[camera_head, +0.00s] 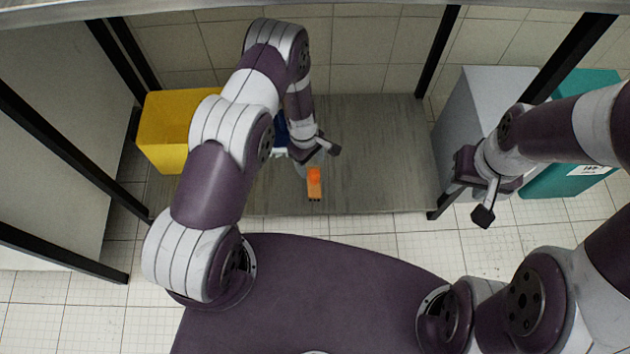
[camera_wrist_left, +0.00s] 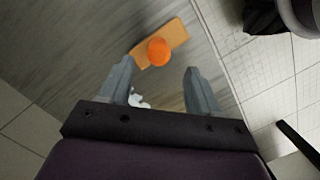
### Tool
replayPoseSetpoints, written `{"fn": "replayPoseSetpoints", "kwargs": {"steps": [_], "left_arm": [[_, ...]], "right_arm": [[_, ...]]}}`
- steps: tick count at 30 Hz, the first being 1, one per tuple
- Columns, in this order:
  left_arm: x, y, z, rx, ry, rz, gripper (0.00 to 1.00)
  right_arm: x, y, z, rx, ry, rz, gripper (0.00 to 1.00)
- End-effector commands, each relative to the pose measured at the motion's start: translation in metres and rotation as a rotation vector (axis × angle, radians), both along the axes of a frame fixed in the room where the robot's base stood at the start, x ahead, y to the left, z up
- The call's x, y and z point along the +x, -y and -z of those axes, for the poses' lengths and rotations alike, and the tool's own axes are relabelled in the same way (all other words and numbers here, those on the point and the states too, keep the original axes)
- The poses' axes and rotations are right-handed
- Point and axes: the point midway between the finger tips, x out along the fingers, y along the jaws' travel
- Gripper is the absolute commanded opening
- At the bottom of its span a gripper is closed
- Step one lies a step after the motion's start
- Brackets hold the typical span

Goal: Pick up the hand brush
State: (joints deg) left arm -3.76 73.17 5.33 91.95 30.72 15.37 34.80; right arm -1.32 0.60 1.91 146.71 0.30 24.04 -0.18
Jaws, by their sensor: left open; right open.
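What looks like the hand brush (camera_head: 314,188) is a small orange-brown block with a bright orange round knob. It lies on the grey wood-look shelf near the shelf's front edge. In the left wrist view the hand brush (camera_wrist_left: 172,38) lies beyond the fingertips, its knob roughly between their lines. My left gripper (camera_head: 319,153) is open and empty, just behind the brush in the head view and apart from it; its two fingers (camera_wrist_left: 158,72) show in the wrist view. My right gripper (camera_head: 478,190) is open and empty, far to the right, beside the shelf.
A yellow bin (camera_head: 170,125) stands at the left. A blue item (camera_head: 281,128) is partly hidden behind my left arm. A grey box (camera_head: 480,100) and a teal bin (camera_head: 565,180) stand at the right. Black frame posts flank the shelf (camera_head: 385,150), whose right half is clear.

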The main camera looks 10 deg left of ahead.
Motion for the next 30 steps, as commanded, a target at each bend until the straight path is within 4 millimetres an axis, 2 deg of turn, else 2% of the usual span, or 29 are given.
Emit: {"fn": "replayPoseSetpoints", "kwargs": {"steps": [1, 5, 12, 19, 20, 24, 25, 30], "left_arm": [[0.000, 0.001, 0.010, 0.000, 0.000, 0.001, 0.63], [-0.001, 0.003, 0.020, 0.000, 0.001, 0.001, 0.63], [-0.003, 0.010, 0.063, 0.001, 0.001, 0.001, 0.63], [-0.004, 0.011, 0.064, 0.000, 0.001, 0.001, 0.63], [-0.004, 0.011, 0.064, 0.000, 0.001, 0.001, 0.60], [-0.004, 0.011, 0.064, 0.000, 0.001, 0.001, 0.14], [-0.004, 0.011, 0.064, 0.000, 0.001, 0.001, 0.06], [-0.004, 0.011, 0.064, 0.000, 0.001, 0.001, 0.06]], "right_arm": [[0.000, 0.000, 0.007, 0.000, 0.000, 0.000, 0.43], [0.000, 0.000, 0.012, 0.000, 0.001, 0.000, 0.43], [0.000, 0.000, 0.042, 0.000, 0.000, 0.000, 0.43], [0.000, 0.000, 0.040, 0.000, 0.001, 0.000, 0.43], [0.000, 0.000, 0.040, 0.000, 0.001, 0.000, 0.43], [0.000, 0.000, 0.040, 0.000, 0.001, 0.000, 0.43], [0.000, 0.000, 0.040, 0.000, 0.001, 0.000, 0.43], [0.000, 0.000, 0.040, 0.000, 0.001, 0.000, 0.43]]}}
